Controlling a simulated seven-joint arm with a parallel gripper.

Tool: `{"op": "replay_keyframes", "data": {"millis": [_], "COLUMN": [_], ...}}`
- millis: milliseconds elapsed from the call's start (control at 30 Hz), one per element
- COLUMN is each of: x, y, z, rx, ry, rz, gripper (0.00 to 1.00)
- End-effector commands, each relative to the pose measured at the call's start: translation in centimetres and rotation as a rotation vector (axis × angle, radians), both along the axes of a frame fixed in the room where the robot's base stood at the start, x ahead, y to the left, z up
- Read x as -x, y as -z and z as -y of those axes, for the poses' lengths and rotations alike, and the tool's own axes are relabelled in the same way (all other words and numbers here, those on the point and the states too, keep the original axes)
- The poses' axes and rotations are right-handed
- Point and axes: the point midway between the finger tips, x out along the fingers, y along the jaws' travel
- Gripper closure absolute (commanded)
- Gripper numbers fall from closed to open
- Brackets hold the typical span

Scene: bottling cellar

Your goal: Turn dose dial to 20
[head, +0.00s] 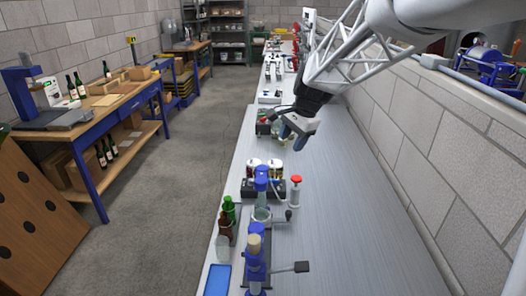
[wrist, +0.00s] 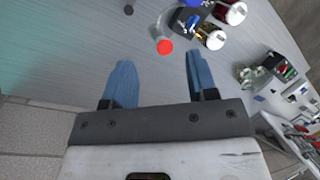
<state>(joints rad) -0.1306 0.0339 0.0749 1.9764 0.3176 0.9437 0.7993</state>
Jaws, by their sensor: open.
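My gripper (head: 291,137) hangs over the long grey bench, with its blue fingers apart and nothing between them. Its open fingers also show in the wrist view (wrist: 159,62). A small white, upright device with a red top (head: 296,182) stands on the bench, nearer the head camera than my gripper. In the wrist view a red top (wrist: 165,47) shows just beyond the gap between the fingertips, apart from them. I cannot tell whether this device carries the dose dial; no scale or number is readable in either view.
Two jars (head: 274,167) on a dark stand are left of the red-topped device. A blue upright apparatus (head: 255,262) with a side lever, a green-topped bottle (head: 229,208) and a blue tray (head: 217,280) are nearer. The bench's right side (head: 345,210) is clear, beside a block wall.

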Motion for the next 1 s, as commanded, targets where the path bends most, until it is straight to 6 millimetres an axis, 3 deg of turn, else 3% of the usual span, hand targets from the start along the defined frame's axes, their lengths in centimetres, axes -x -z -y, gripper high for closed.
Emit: {"op": "replay_keyframes", "data": {"millis": [500, 1000], "x": [-9.0, -15.4], "y": [8.3, 16.9], "z": [-5.0, -9.4], "rx": [-0.066, -0.099], "ry": [0.198, 0.372], "rz": [-0.167, -0.312], "gripper": [0.47, 0.47]}}
